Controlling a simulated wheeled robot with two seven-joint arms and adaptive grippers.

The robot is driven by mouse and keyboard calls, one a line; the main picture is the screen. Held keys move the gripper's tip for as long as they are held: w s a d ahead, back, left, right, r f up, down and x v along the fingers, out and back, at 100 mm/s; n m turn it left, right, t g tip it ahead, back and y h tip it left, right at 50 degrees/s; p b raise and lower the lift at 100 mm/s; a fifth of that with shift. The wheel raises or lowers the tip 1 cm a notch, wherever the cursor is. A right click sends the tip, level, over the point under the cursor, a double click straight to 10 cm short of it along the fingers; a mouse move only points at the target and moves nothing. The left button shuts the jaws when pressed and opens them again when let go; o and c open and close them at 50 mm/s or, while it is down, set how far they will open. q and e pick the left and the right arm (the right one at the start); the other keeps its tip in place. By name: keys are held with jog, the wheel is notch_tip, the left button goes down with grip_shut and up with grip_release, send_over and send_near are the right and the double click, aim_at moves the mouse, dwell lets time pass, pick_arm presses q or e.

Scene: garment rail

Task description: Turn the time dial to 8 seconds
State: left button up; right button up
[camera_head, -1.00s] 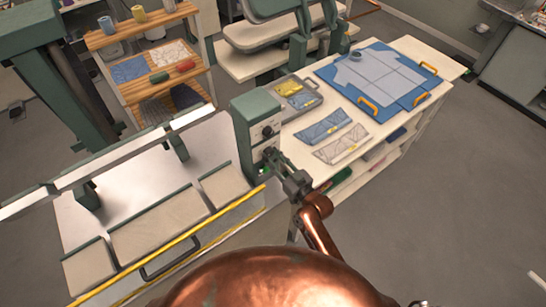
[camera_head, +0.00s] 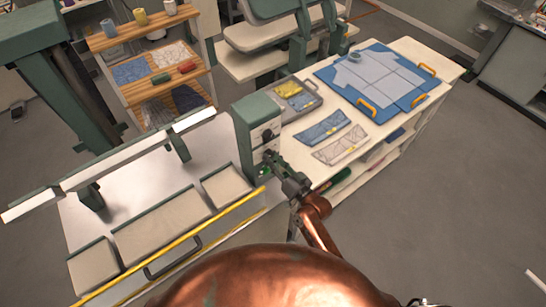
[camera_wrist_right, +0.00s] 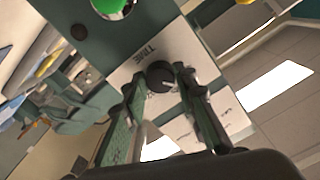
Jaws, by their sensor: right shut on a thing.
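The time dial (camera_wrist_right: 161,78) is a dark round knob with a pale mark, beside the word TIME on a light panel in the right wrist view. My right gripper (camera_wrist_right: 157,80) has its two fingers on either side of the dial and is shut on it. In the head view, my right gripper (camera_head: 270,157) reaches the front of the green and white control box (camera_head: 258,112) and hides the dial there. The scale numbers are too small to read, so the setting cannot be told. My left gripper is not in view.
Another black knob (camera_head: 267,134) sits higher on the box. A yellow-edged bench (camera_head: 95,230) is left; a table with a blue board (camera_head: 428,80) and folded cloths is right.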

jog(key=m+p, duration=0.1)
jog(key=m, duration=0.2)
jog(key=shift+r+m, duration=0.15)
jog(key=shift+m, duration=0.15)
jog(key=shift+m+p, duration=0.8)
jog(key=shift+m, duration=0.9)
jog(key=o, duration=1.2)
jog(key=shift+c, duration=0.2)
